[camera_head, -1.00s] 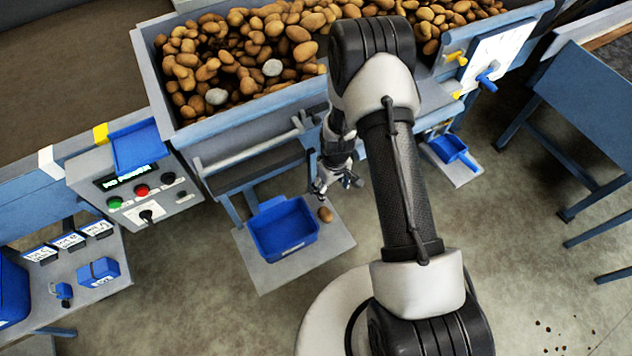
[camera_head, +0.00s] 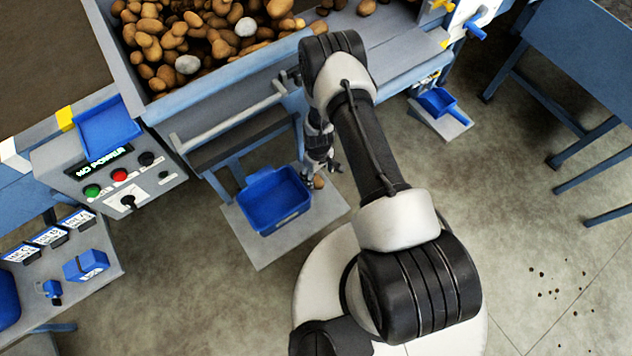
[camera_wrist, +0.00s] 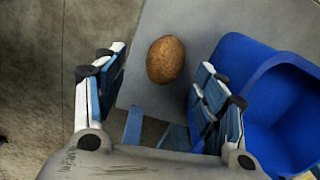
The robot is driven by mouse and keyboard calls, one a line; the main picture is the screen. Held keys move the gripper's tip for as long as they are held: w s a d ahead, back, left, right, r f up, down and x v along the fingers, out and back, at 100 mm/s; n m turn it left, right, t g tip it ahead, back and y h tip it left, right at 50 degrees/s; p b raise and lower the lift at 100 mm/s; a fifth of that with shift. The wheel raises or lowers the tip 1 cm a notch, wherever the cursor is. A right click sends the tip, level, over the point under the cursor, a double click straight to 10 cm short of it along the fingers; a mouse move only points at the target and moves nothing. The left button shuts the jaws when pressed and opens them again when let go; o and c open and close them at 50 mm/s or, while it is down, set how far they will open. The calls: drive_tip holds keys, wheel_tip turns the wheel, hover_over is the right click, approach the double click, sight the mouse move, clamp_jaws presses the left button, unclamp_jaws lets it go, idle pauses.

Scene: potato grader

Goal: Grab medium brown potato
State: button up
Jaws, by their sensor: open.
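A single brown potato (camera_wrist: 166,60) lies on a grey platform, between and beyond my open fingers in the wrist view. In the head view the potato (camera_head: 319,182) shows just right of the blue bin, partly beside my gripper. My gripper (camera_wrist: 158,95) is open and empty, with one finger on each side of the potato's line. In the head view my gripper (camera_head: 322,170) points down close above the potato.
The blue bin (camera_head: 247,206) stands left of the potato, close to my right finger in the wrist view (camera_wrist: 236,62). The grey platform (camera_head: 262,254) carries both. A hopper (camera_head: 190,92) full of potatoes is behind. A control box (camera_head: 62,178) is at left.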

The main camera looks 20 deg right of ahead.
sight(316, 179)
drive_tip(key=f, duration=0.1)
drive_tip(key=f+b, duration=0.1)
drive_tip(key=f, duration=0.1)
drive_tip(key=f+b, duration=0.1)
drive_tip(key=f, duration=0.1)
drive_tip(key=shift+s+a+f, duration=0.1)
drive_tip(key=shift+a+f, duration=0.05)
drive_tip(key=shift+a, duration=0.25)
drive_tip(key=c, duration=1.2)
